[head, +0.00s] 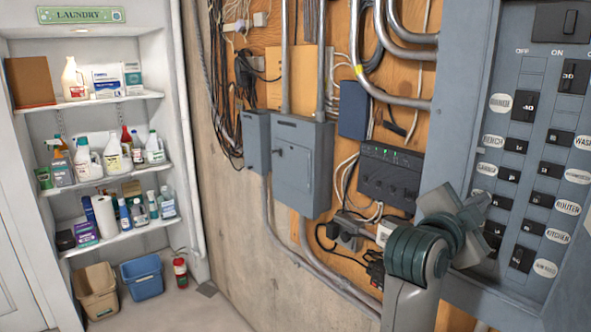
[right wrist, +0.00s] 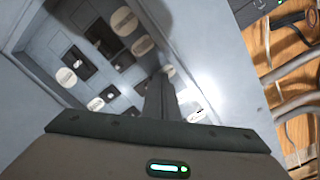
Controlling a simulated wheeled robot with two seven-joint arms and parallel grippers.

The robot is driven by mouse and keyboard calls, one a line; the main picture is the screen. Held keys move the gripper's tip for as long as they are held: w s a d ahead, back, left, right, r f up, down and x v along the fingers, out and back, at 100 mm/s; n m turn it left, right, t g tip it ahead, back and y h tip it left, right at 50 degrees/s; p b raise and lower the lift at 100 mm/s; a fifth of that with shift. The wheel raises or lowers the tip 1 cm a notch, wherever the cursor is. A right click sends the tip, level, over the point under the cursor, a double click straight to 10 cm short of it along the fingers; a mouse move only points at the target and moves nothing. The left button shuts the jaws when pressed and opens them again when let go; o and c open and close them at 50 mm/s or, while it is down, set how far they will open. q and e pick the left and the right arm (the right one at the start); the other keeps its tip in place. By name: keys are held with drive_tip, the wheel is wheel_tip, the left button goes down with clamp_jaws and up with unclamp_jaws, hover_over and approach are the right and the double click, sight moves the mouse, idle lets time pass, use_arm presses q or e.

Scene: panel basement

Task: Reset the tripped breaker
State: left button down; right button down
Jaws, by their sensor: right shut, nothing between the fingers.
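The grey breaker panel (head: 460,120) fills the right side of the head view, with two columns of black breakers and oval labels. A ROUTER label (head: 567,206) and a KITCHEN label (head: 557,236) stand beside the right column. I cannot tell which breaker is tripped. My right gripper (head: 477,208) is shut and empty in front of the panel's lower left, hiding some lower left breakers. In the right wrist view, its shut fingers (right wrist: 160,97) point toward the panel face, with breakers (right wrist: 107,38) and labels around them. Contact cannot be told. My left gripper is out of view.
A black box with green lights (head: 391,175), grey conduit (head: 372,85) and a grey switch box (head: 301,165) are on the wall left of the panel. Laundry shelves (head: 112,98) stand far left.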

drive_tip(key=shift+s+d+p, duration=0.45)
drive_tip(key=shift+s+d, duration=0.2)
idle(0.9)
drive_tip(key=shift+w+a, duration=0.2)
drive_tip(key=shift+a, duration=0.15)
idle(0.5)
drive_tip(key=v, duration=0.7)
idle(0.6)
